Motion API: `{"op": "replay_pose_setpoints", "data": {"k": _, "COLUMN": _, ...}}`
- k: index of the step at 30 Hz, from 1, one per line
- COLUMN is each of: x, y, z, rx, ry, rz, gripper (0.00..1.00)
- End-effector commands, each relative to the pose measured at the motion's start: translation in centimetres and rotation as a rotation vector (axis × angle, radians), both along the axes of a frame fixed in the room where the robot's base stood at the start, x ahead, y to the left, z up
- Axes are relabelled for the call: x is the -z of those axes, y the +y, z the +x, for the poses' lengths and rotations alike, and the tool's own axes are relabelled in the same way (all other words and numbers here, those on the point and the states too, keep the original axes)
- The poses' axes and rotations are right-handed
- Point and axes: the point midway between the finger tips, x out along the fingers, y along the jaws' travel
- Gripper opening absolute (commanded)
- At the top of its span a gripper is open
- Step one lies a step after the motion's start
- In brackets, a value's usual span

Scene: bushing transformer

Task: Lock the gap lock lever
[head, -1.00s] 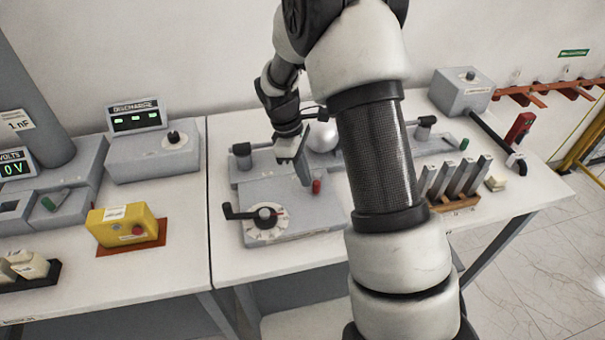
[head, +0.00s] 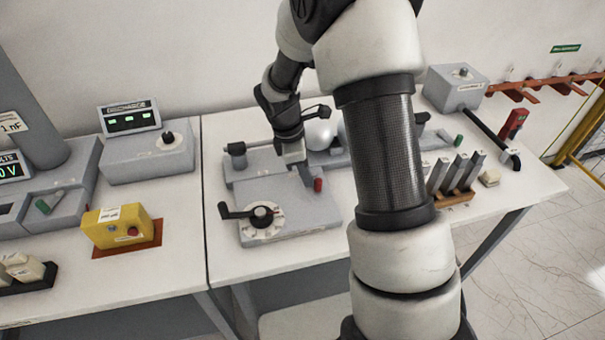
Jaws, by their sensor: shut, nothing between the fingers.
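The gap unit (head: 285,198) is a grey box on the right-hand white table, with a white dial and a black crank handle (head: 238,212) at its front left. A small red-tipped lever (head: 318,184), which looks like the gap lock lever, stands upright on its right part. My gripper (head: 307,178) is shut and empty, pointing down just left of the red tip. I cannot tell whether it touches the lever. A shiny metal sphere (head: 319,134) sits behind my gripper.
Left of it are a grey box with a knob and a DISCHARGE display (head: 130,117), and a yellow box with a red button (head: 116,226). Right of my arm, several grey bars stand in a wooden rack (head: 455,196). The table front is clear.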

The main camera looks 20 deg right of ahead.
Motion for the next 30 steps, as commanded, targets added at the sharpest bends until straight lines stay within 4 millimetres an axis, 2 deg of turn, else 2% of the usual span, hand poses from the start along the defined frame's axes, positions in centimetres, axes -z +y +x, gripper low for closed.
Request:
{"op": "replay_pose_setpoints", "data": {"k": 12, "x": -0.1, "y": -1.8, "z": -0.8, "rx": -0.292, "ry": 0.001, "rz": 0.0, "gripper": 0.0}}
{"op": "replay_pose_setpoints", "data": {"k": 30, "x": 0.0, "y": -2.5, "z": -0.9, "rx": -0.289, "ry": 0.0, "rz": 0.0, "gripper": 0.0}}
